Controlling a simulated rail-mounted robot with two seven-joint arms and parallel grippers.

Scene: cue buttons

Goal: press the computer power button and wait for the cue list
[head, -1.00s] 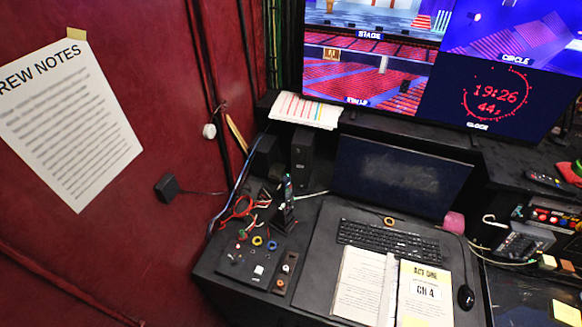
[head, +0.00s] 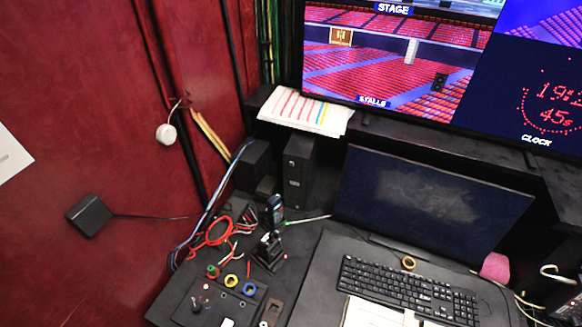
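A small black computer tower (head: 297,172) stands upright at the back of the desk, under the shelf and left of the dark monitor. Its narrow front faces me, with small light marks low on it. I cannot make out the power button clearly. The computer monitor (head: 415,205) is dark, with only a faint greyish smear, and no list shows on it. A black keyboard (head: 405,288) lies in front of the monitor. Neither of my grippers is in view.
A small upright handset on a stand (head: 272,240) is in front of the tower, with red cables (head: 210,235) beside it. A control panel with coloured rings (head: 225,295) is nearer. Papers (head: 305,111) lie on the shelf. A large wall screen (head: 400,70) shows camera pictures.

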